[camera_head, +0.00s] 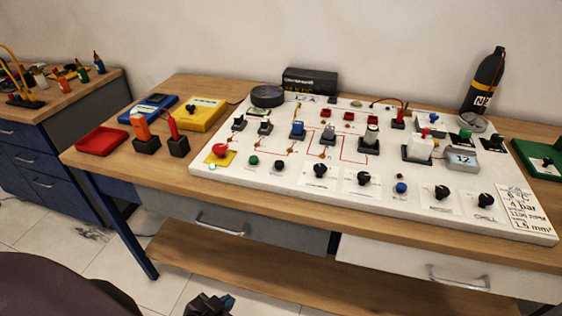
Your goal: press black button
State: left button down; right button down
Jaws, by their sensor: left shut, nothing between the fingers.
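A white gauge panel (300,191) lies on the wooden table. Along its front edge, a small black button (279,165) sits between a green button (254,160) and a black knob (320,170). A red button on a yellow base (220,151) is at the panel's front left corner, and a blue button (401,188) is farther right. My left gripper (212,301) is at the bottom edge of the view, shut and empty, low in front of the table and well apart from the panel. My right gripper is not in view.
More black knobs (442,192) stand along the panel's front right. A red tray (101,141), a yellow meter (201,113) and an orange-handled tool (141,128) in a black holder are left of the panel. A dark bottle (482,82) stands behind it. The table's front edge lies between gripper and panel.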

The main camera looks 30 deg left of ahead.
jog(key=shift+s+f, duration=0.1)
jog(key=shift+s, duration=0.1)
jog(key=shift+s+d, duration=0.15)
